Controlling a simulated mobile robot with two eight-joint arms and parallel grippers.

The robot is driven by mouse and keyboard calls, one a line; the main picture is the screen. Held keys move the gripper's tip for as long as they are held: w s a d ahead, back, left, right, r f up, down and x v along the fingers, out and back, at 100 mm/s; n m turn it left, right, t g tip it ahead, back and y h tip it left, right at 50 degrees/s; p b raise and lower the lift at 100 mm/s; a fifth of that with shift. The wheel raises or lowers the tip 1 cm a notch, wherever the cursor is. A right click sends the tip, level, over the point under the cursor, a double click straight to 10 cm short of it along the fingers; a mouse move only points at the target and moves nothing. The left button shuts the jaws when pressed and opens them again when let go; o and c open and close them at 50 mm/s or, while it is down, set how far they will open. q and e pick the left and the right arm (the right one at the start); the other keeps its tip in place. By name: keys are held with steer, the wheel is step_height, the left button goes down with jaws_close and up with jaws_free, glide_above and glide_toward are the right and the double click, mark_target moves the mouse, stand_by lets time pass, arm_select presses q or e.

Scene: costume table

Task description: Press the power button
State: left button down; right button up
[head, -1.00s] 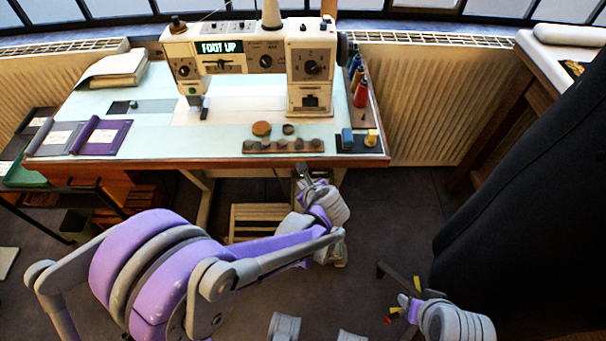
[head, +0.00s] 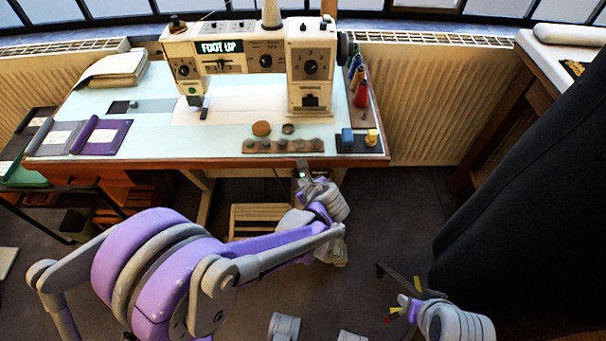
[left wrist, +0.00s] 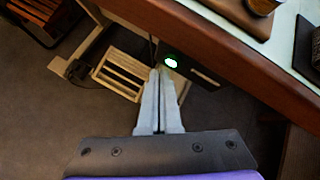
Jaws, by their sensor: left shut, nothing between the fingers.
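The power button (left wrist: 171,62) glows white-green in the left wrist view. It is on a dark switch box (left wrist: 201,79) under the table's front edge. My left gripper (left wrist: 159,73) is shut and empty, with its fingertips just short of the button in the picture. I cannot tell whether they touch it. In the head view the left gripper (head: 302,172) is just below the front edge of the sewing table, and a small green glow shows by its tip. My right gripper (head: 397,298) is low at the right, away from the table; its fingers do not show clearly.
The wooden table edge (left wrist: 222,56) runs just above the switch box. A sewing machine (head: 309,65) reading "FOOT UP" stands on the table. A slatted wooden pedal (left wrist: 122,72) is on the floor below. A dark garment (head: 530,200) fills the right side.

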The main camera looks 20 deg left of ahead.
arm_select(q)
steer(key=shift+w+a, duration=0.15)
steer(key=shift+w, duration=0.4)
stand_by(0.7)
steer(key=shift+s, duration=0.1)
steer(key=shift+s+d, duration=0.25)
steer(key=shift+s, duration=0.55)
steer(key=s+d, duration=0.1)
steer(key=s, duration=0.4)
steer(key=shift+s+d, duration=0.3)
steer(key=shift+s, duration=0.1)
